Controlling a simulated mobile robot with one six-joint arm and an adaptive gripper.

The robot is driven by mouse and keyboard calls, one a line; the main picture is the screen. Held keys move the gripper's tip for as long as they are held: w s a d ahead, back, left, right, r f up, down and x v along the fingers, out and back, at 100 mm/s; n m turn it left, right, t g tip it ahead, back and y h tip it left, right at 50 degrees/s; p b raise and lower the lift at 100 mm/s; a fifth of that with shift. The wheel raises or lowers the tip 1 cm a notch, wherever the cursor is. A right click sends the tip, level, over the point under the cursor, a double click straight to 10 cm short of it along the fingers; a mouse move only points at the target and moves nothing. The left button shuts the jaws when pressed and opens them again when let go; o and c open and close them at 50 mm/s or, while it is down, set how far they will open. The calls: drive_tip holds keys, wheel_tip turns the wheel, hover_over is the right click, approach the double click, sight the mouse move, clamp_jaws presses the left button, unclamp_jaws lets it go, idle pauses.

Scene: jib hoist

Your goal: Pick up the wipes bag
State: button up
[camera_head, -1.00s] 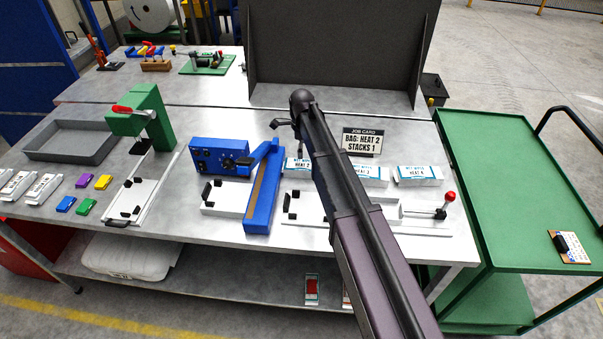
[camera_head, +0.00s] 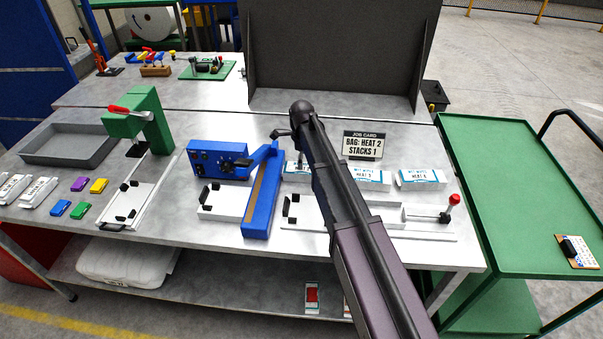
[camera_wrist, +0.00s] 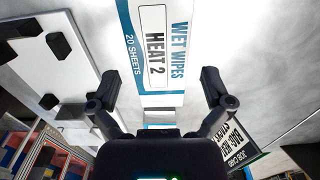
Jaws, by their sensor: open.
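The job card (camera_head: 362,145) reads "BAG: HEAT 2, STACKS 1". The white and blue wet wipes bag marked HEAT 2 (camera_wrist: 157,45) lies on the metal bench. In the head view the same bag (camera_head: 293,175) is partly hidden behind my arm and gripper. My gripper (camera_wrist: 160,80) is open, with its two fingers spread on either side of the bag's near end in the wrist view. Nothing is held. I cannot tell whether the fingers touch the bag. Bags marked HEAT 3 (camera_head: 371,177) and HEAT 4 (camera_head: 421,178) lie to the right.
A blue sealer (camera_head: 262,195) stands just left of the HEAT 2 bag. A white fixture with a red-knobbed lever (camera_head: 453,200) lies in front of the bags. A dark panel (camera_head: 340,50) stands behind. A green cart (camera_head: 515,190) is at the right.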

drive_tip(key=shift+a+f+b, duration=0.1)
drive_tip(key=shift+f+b, duration=2.4)
drive_tip(key=shift+f, duration=0.1)
drive_tip(key=shift+s, duration=0.1)
drive_tip(key=c, duration=0.9)
drive_tip(key=shift+o, duration=0.2)
drive_tip(key=shift+r, duration=0.15)
wheel_tip(320, 180, up, 10)
drive_tip(key=p, duration=1)
